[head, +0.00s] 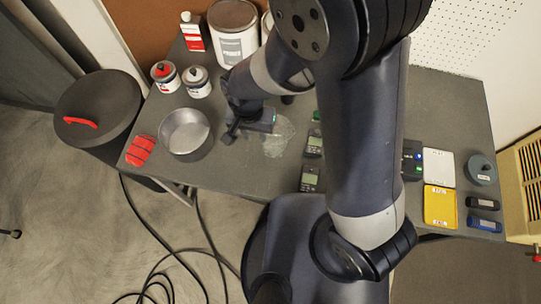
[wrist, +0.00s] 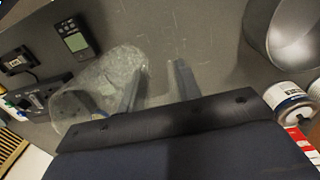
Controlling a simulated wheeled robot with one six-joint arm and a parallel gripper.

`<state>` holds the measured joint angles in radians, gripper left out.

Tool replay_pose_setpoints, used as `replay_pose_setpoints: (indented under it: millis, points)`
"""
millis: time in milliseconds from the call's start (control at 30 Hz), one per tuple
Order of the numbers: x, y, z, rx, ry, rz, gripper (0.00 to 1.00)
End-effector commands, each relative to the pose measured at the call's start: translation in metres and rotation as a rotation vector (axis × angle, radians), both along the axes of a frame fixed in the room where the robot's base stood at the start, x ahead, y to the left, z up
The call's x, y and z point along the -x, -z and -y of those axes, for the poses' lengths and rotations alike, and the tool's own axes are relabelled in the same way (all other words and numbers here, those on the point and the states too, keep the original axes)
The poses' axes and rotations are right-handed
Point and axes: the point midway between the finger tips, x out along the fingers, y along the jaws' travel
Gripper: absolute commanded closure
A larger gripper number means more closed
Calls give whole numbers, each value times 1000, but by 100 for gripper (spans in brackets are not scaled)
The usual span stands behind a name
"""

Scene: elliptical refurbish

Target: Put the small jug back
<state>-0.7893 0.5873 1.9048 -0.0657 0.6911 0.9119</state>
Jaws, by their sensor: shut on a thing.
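The small jug (head: 278,138) is a clear, see-through vessel over the grey table, just right of my gripper (head: 250,127). In the wrist view the jug (wrist: 88,85) lies across the left finger and appears tilted; its wall overlaps that finger. My gripper (wrist: 155,75) is shut on the jug, with its two fingers a little apart. What part lies between the fingers is hard to make out because the jug is transparent. I cannot tell whether the jug touches the table.
A metal bowl (head: 172,142) stands left of my gripper. Small tins (head: 199,84) and a large can (head: 233,40) stand behind. Handheld meters (head: 310,179), a white scale (head: 438,166) and a yellow scale (head: 440,205) lie to the right. A dark bin (head: 98,110) stands at left.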

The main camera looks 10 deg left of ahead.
Motion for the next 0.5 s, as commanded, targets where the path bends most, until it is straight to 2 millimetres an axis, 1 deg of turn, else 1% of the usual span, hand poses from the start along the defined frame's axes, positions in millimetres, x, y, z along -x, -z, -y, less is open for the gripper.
replay_pose_setpoints:
  millis: [200,300,500]
  points:
    - [2,32,0,5,0,-4,100]
    - [2,45,0,4,0,-3,100]
    - [1,56,0,2,0,-2,100]
